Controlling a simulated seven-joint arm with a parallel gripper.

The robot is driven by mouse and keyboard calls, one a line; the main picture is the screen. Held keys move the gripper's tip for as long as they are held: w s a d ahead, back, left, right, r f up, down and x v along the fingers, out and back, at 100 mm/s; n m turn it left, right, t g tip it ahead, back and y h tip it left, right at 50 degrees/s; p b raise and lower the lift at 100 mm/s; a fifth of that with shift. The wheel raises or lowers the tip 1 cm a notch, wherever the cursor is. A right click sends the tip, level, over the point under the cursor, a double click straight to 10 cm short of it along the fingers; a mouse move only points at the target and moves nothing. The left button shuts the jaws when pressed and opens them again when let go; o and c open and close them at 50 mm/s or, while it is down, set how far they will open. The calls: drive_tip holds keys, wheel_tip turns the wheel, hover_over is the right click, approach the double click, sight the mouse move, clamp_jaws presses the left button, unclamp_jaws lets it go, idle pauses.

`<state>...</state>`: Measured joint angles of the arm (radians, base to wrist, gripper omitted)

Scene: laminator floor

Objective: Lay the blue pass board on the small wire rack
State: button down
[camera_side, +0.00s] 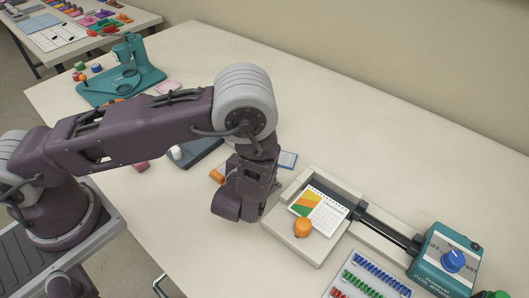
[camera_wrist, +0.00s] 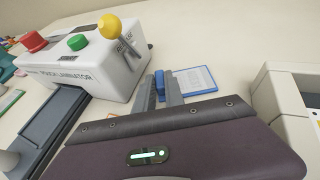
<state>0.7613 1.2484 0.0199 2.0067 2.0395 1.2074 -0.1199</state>
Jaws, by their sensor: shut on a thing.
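The blue pass board (camera_wrist: 197,81) shows in the wrist view as a blue-edged board with a white printed face, just past my fingers. In the side view a small part of the board (camera_side: 287,160) shows behind my wrist. My gripper (camera_wrist: 162,88) is shut on a blue piece between its grey fingers. This piece appears to be part of the board, but the join is not clear. In the side view my fingers are hidden behind the wrist. I cannot make out the small wire rack in either view.
A white pouch laminator (camera_wrist: 90,62) with red, green and yellow knobs stands at left in the wrist view. A coil machine (camera_side: 446,262) and its pale bed (camera_side: 279,216), holding a calendar, stand right of my wrist. A teal device (camera_side: 124,75) stands at back left.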

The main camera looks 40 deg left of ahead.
drive_tip(key=c, duration=1.4)
unclamp_jaws()
drive_tip(key=shift+c, duration=0.2)
